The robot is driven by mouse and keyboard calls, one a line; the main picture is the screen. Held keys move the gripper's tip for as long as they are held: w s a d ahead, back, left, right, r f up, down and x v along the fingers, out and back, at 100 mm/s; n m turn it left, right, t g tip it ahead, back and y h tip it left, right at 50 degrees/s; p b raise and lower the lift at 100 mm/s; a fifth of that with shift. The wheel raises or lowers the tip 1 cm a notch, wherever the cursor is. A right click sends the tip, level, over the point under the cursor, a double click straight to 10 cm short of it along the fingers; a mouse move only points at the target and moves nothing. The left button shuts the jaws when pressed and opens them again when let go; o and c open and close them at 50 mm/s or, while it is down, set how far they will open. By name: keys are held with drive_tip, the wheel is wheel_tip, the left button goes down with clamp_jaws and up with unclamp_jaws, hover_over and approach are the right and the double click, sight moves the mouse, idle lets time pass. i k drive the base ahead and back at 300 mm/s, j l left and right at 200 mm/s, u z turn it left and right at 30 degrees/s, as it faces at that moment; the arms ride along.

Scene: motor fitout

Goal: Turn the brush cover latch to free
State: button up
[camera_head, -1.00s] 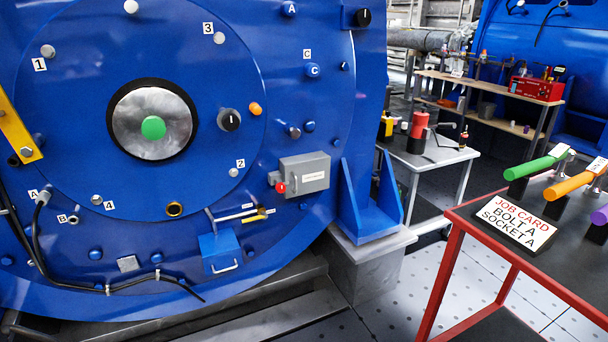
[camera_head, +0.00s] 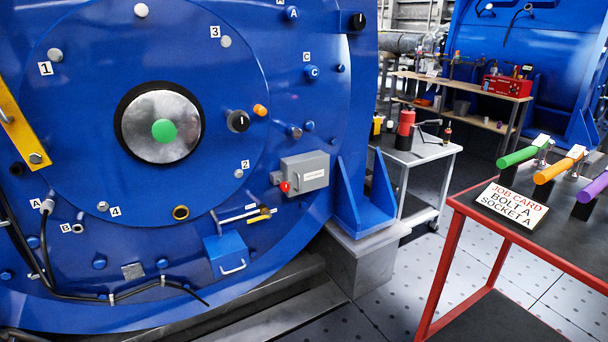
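The large blue motor end face (camera_head: 80,130) fills the left of the head view. A black round knob with a white upright mark (camera_head: 238,121) sits right of the silver disc with a green centre (camera_head: 164,131). A second black knob with a white mark (camera_head: 358,20) is at the motor's upper right edge, on a blue plate. No label names the brush cover latch, so I cannot tell which knob it is. A blue box with a handle (camera_head: 226,252) is low on the face. My gripper is not in view.
A grey box with a red knob (camera_head: 305,174) juts from the motor's right side. A red-framed table (camera_head: 560,230) with a job card (camera_head: 514,203) and coloured-handled tools stands at right. A small trolley (camera_head: 420,150) stands behind. Tiled floor (camera_head: 390,285) between is clear.

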sight(284, 186)
drive_tip(key=i+l, duration=0.3)
drive_tip(key=i, duration=0.15)
drive_tip(key=i+l+z, duration=0.15)
drive_tip(key=i+l, duration=0.15)
drive_tip(key=i, duration=0.1)
